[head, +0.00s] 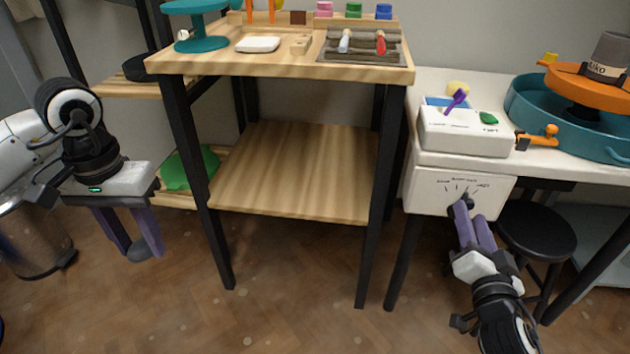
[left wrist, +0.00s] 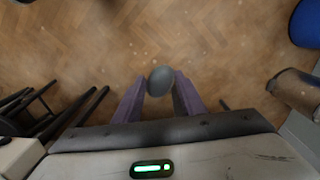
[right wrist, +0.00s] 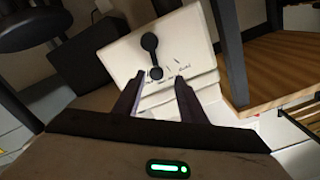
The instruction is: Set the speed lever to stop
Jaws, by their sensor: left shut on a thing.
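The speed lever (right wrist: 151,55) is a black arm with round ends on the white control box (right wrist: 178,42). The box also shows under the white table in the head view (head: 425,190). Small marks and lettering run in an arc on its face, too small to read surely. My right gripper (right wrist: 157,85) is open, its fingertips close to the lever's knob, one toward each side; I cannot tell whether they touch it. In the head view its fingers partly hide the lever (head: 468,199). My left gripper (head: 133,248) is shut on a grey rounded object (left wrist: 160,80) above the floor.
A wooden table (head: 290,72) with clay tools stands centre, its dark leg left of the control box. A black stool (head: 537,230) is right of my right gripper. Above the box are a white case (head: 465,130) and a teal basin (head: 540,115) with an orange wheel.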

